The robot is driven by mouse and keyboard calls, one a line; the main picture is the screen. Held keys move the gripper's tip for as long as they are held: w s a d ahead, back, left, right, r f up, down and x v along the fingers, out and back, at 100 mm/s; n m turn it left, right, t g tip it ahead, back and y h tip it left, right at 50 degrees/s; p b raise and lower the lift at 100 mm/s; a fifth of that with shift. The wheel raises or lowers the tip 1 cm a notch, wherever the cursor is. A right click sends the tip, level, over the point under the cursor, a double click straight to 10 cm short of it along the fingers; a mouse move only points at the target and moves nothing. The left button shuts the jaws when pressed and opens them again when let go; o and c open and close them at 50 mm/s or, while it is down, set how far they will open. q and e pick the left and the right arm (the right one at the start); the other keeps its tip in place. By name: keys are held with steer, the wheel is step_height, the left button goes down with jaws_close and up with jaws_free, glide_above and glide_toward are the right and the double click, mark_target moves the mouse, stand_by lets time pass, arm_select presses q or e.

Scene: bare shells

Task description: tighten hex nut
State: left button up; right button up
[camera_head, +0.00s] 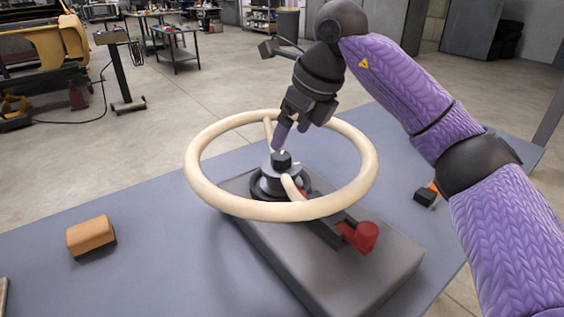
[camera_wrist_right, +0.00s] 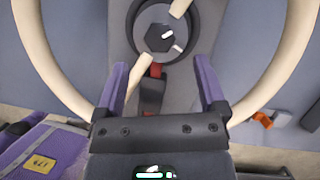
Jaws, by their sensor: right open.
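The dark hex nut (camera_head: 281,160) sits on the hub at the centre of a cream steering wheel (camera_head: 200,187). In the right wrist view the nut (camera_wrist_right: 158,40) shows a small white mark beside it. My right gripper (camera_head: 291,132) is above the hub, just behind the nut in the head view. Its purple fingers are apart in the right wrist view (camera_wrist_right: 162,75), with nothing between them, and the nut lies beyond the tips. My left gripper is in neither view.
The wheel stands on a grey block (camera_head: 350,272) on a blue-grey table (camera_head: 150,240). A red-ended lever (camera_head: 362,237) sticks out below the rim. An orange-brown block (camera_head: 90,235) lies at left, and a small black-and-orange item (camera_head: 426,195) at right. The wheel rim surrounds the nut.

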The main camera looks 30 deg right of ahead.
mark_target(282, 155)
steer(key=b+x, duration=0.1)
steer(key=x, duration=0.4)
steer(key=shift+f+b, duration=0.2)
steer(key=shift+b, duration=0.15)
steer(key=shift+w+f, duration=0.1)
steer(key=shift+c, duration=0.3)
steer(key=c, duration=0.7)
jaws_close()
